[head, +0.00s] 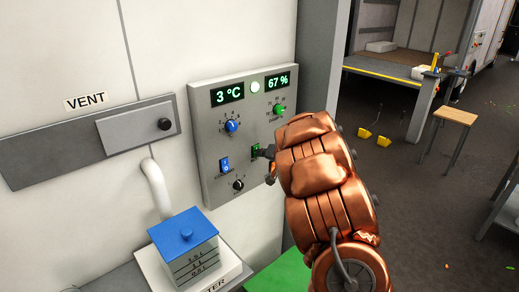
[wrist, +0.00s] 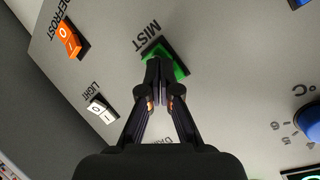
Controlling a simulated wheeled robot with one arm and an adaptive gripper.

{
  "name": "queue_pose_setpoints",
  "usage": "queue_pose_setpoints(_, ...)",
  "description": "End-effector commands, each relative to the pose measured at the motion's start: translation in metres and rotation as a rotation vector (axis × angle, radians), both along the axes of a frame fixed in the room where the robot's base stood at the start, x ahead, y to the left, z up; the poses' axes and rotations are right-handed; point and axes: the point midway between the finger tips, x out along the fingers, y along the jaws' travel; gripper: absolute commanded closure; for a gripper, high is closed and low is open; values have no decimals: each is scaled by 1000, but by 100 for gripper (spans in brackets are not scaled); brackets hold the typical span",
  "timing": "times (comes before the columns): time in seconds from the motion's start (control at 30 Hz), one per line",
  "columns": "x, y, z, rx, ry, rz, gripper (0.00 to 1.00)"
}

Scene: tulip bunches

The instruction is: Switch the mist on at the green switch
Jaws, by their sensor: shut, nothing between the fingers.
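The green switch (head: 254,151) sits on the grey control panel (head: 206,172), right of a blue switch (head: 225,165). In the wrist view the green switch (wrist: 178,67) lies under the label MIST, set in a dark frame. My gripper (wrist: 157,66) is shut and empty, its fingertips over the switch and hiding part of it. I cannot tell whether they touch it or which way the rocker is tipped. In the head view my gripper (head: 263,153) is at the switch, partly covered by my copper arm.
The wrist view shows an orange DEFROST switch (wrist: 69,39) and a white LIGHT switch (wrist: 102,110) close by. The panel also has a blue knob (head: 232,126), a green knob (head: 279,109) and a black knob (head: 238,185). A blue-lidded container (head: 186,248) stands below.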

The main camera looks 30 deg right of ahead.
Motion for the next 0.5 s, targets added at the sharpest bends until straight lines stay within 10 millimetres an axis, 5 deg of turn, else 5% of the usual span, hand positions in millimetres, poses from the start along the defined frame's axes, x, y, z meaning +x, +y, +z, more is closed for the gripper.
queue_pose_setpoints(0.5, -12, -2, -5, 1, 3, -2, 100)
